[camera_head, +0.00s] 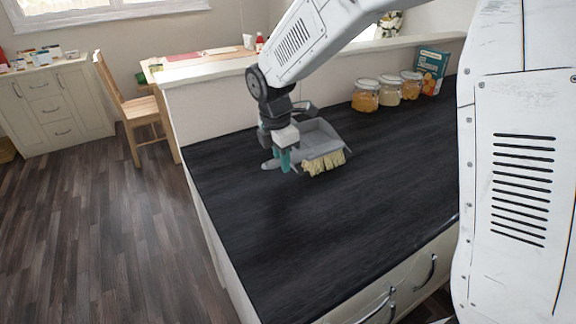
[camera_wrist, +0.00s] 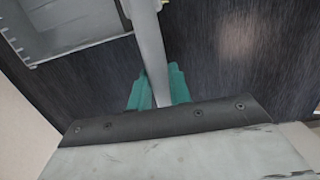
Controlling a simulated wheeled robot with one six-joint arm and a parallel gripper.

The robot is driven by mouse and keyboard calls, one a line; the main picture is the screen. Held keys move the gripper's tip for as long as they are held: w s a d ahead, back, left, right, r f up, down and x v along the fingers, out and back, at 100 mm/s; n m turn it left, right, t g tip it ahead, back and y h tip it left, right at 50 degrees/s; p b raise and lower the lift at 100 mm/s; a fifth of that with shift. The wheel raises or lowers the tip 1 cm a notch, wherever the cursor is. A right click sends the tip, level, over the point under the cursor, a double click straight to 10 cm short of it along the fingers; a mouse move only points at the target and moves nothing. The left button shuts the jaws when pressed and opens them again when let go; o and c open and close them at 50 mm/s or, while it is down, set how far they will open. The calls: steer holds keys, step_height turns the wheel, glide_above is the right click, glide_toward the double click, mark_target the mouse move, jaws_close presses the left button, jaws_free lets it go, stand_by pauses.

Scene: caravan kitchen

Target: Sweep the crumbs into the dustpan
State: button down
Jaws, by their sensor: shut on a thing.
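A grey brush with cream bristles (camera_head: 325,163) is on or just above the dark worktop (camera_head: 330,225); I cannot tell whether the bristles touch it. My gripper (camera_head: 285,160) is shut on its grey handle, whose end shows left of the fingers. In the wrist view, the teal fingertips (camera_wrist: 159,92) sit on both sides of the handle (camera_wrist: 149,45). The grey dustpan (camera_head: 316,133) lies just behind the bristles, and its edge shows at the upper left of the wrist view (camera_wrist: 75,47). I cannot make out any crumbs in either view.
Jars (camera_head: 365,97) and a teal box (camera_head: 431,68) stand along the back of the worktop, right of the dustpan. A low wall (camera_head: 215,105) borders the back. The front of the worktop is clear. A chair (camera_head: 130,100) stands on the floor at left.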

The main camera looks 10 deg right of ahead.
steer(key=w, duration=0.1)
steer(key=w+a, duration=0.1)
steer(key=w, duration=0.1)
steer(key=w+a+r, duration=0.1)
steer(key=w, duration=0.1)
steer(key=shift+w, duration=0.25)
steer(key=shift+s+d+r, duration=0.1)
steer(key=shift+s+r, duration=0.05)
steer(key=shift+r, duration=2.8)
